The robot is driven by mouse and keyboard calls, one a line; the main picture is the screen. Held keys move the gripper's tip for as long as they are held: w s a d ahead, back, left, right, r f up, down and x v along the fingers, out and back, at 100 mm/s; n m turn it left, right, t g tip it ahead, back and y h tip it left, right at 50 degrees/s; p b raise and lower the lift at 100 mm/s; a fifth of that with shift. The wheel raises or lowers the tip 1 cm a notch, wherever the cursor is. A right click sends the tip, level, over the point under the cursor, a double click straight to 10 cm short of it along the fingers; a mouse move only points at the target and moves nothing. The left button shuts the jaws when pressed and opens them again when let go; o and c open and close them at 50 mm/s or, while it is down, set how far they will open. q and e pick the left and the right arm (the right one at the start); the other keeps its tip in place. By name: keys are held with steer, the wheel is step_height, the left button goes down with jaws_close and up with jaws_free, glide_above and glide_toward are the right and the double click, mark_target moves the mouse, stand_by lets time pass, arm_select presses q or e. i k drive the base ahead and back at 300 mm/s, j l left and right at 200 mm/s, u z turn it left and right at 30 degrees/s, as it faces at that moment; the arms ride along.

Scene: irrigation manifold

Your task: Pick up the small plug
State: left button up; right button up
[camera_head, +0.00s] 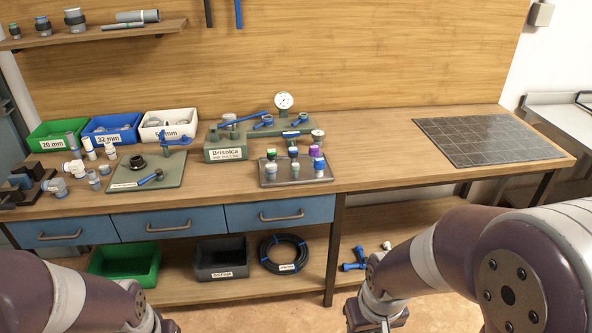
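I cannot tell for sure which piece is the small plug. Several small fittings with green, blue and purple tops stand on a grey tray (270,181) near the middle of the bench. Loose white and grey fittings (75,168) stand at the bench's left. My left arm comes in at the bottom left and my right arm at the bottom right. Both are below the bench top, in front of it. Their fingers are out of the picture, so I cannot see whether they hold anything.
Green (52,136), blue (110,130) and white (168,124) bins line the back left. A green plate (150,183) with a black fitting and blue-handled piece lies before them. A gauge (284,101) stands behind the tray. The bench between tray and dark gridded mat (490,139) is clear.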

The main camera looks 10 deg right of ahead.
mark_target(295, 165)
steer(key=i+u, duration=0.1)
steer(key=i, duration=0.4)
steer(key=i+l+u, duration=0.15)
steer(key=i, duration=0.3)
steer(key=i+l+u, duration=0.1)
steer(key=i, duration=0.4)
steer(key=i+l+u, duration=0.1)
steer(key=i+l, duration=0.2)
steer(key=i, duration=0.15)
